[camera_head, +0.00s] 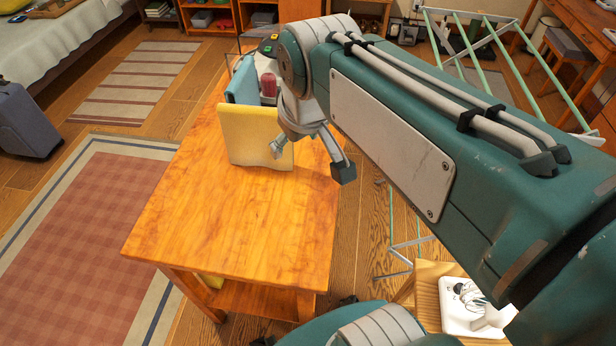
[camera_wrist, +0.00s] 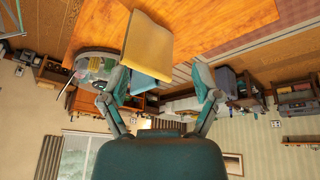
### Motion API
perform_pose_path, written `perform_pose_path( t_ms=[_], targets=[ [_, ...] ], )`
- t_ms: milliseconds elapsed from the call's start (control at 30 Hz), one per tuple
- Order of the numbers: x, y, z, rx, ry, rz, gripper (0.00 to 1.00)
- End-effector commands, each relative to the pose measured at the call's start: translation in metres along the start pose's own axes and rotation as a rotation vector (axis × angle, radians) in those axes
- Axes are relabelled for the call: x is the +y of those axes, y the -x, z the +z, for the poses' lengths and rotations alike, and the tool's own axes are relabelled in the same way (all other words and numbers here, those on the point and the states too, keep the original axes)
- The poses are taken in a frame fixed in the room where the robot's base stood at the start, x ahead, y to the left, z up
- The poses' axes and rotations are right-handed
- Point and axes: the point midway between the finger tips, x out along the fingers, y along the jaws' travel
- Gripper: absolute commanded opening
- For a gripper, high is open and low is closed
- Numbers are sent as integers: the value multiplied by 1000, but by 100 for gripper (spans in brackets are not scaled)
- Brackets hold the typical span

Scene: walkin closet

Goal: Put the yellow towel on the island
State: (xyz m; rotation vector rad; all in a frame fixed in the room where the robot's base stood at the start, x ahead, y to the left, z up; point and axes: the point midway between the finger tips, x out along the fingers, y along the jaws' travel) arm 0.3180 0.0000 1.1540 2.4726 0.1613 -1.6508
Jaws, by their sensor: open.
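The yellow towel (camera_head: 255,137) stands upright, like a folded panel, on the wooden island (camera_head: 235,220), toward its far end. Its lower edge appears to meet the top. My gripper (camera_head: 311,160) is open, at the towel's right side; one finger overlaps the towel in the head view, the other hangs past the island's right edge. In the wrist view, which is turned upside down, the yellow towel (camera_wrist: 147,45) shows beyond and partly between the spread fingers of my gripper (camera_wrist: 160,82). I cannot tell whether a finger touches it.
A blue cloth (camera_head: 243,82), a red item (camera_head: 268,86) and a wire basket stand behind the towel on the island. The near half of its top is clear. A drying rack (camera_head: 470,45) stands at the right, and a grey suitcase (camera_head: 24,120) at the left.

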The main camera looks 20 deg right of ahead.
Motion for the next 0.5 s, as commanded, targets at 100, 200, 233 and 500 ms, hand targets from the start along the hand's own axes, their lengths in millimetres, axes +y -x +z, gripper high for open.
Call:
perform_pose_path(
  t_ms=[100, 200, 233, 500],
  targets=[
    [-9, -5, 40, 50, -92, 7, 81],
    [-13, -12, 63, 79, -151, 9, 81],
    [-14, -14, 68, 84, -164, 9, 81],
    [-17, -19, 80, 98, -199, 9, 81]
  ],
)
